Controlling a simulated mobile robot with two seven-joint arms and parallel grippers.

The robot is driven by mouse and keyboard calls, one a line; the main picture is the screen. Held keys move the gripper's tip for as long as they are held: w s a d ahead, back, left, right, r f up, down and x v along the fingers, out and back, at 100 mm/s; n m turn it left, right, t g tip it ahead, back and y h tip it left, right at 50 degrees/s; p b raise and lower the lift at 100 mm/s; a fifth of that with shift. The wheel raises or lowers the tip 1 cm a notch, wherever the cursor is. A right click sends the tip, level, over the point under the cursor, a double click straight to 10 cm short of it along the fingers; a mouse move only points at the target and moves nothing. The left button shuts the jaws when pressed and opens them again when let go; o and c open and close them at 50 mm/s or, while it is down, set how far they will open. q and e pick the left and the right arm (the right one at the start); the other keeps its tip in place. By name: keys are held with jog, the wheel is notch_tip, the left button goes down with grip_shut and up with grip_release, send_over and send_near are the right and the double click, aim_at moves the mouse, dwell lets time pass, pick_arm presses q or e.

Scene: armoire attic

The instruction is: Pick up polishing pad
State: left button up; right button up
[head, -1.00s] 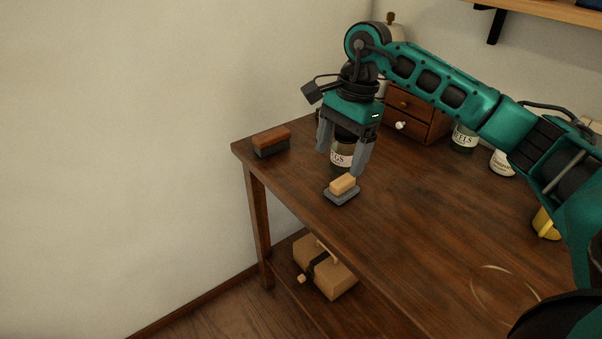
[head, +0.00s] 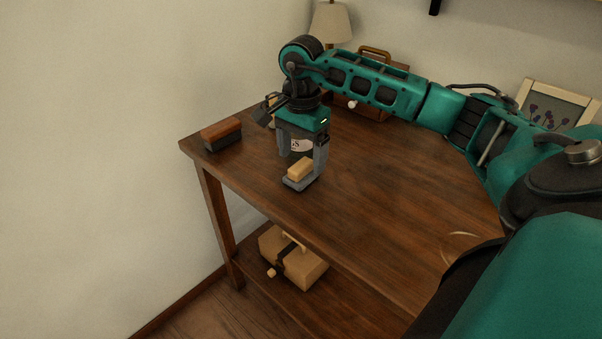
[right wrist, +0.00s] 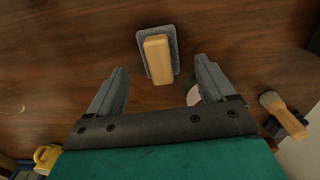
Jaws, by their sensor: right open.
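The polishing pad, a grey pad (head: 291,184) with a tan block handle (head: 301,168), lies flat on the wooden table near its front edge. In the right wrist view the grey pad (right wrist: 173,45) and its handle (right wrist: 157,58) show at top centre. My right gripper (head: 302,163) is open, pointing down just above and behind the pad. My left gripper is not in view.
A brown block with a dark underside (head: 221,134) sits at the table's left corner. A labelled jar (head: 301,145) stands behind my gripper, partly hidden. The right wrist view shows a tan-handled brush (right wrist: 284,112) and a yellow mug (right wrist: 46,156). Table right of the pad is clear.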

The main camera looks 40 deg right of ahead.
aim_at(301, 164)
notch_tip(301, 164, down, 4)
jog(key=shift+a+r, duration=0.1)
jog(key=shift+r, duration=0.15)
jog(key=shift+c, duration=0.7)
jog(key=shift+r, duration=0.1)
jog(key=c, duration=1)
notch_tip(301, 164, up, 20)
jog(key=p, duration=0.5)
